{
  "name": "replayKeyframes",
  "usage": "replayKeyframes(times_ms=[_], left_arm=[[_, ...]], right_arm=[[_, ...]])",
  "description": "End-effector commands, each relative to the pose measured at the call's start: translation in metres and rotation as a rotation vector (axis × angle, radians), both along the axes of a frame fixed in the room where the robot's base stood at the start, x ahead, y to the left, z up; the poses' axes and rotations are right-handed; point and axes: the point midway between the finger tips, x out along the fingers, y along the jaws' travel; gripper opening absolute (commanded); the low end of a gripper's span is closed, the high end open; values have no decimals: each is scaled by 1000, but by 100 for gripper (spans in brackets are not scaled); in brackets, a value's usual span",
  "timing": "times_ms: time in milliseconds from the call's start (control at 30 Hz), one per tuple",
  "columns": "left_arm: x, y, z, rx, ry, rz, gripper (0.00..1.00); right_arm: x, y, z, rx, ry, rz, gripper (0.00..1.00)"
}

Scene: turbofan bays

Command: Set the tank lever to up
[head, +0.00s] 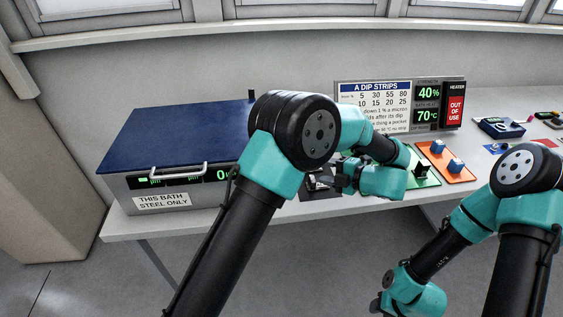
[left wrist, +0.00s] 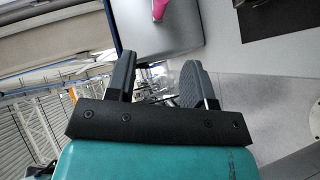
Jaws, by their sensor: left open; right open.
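The tank (head: 175,155) is a grey box with a blue lid and a white handle, at the left of the bench in the head view. A small dark plate (head: 318,192) lies just right of it, mostly hidden by my left gripper (head: 334,182); I cannot make out a lever or its position there. A green plate (head: 424,181) with a dark upright part is further right, partly behind my left arm. My left gripper is open and points left above the dark plate; its spread fingers also show in the left wrist view (left wrist: 160,75). My right gripper (head: 377,306) is low, in front of the bench.
An orange plate (head: 447,163) with two blue knobs stands right of the green one. A sign and display panel (head: 400,106) stands behind, reading 40% and 70°C. My left arm crosses before the tank's right end.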

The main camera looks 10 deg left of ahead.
Motion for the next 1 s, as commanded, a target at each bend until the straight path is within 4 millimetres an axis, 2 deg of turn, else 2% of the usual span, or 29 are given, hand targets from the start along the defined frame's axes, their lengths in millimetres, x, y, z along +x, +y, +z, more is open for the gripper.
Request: replayKeyframes(times_ms=[167,1000], left_arm=[[7,18,-5,-1,1,1,48],[55,140,-41,-1,0,0,48]], right_arm=[[0,0,0,0,0,0,43],[0,0,0,0,0,0,43]])
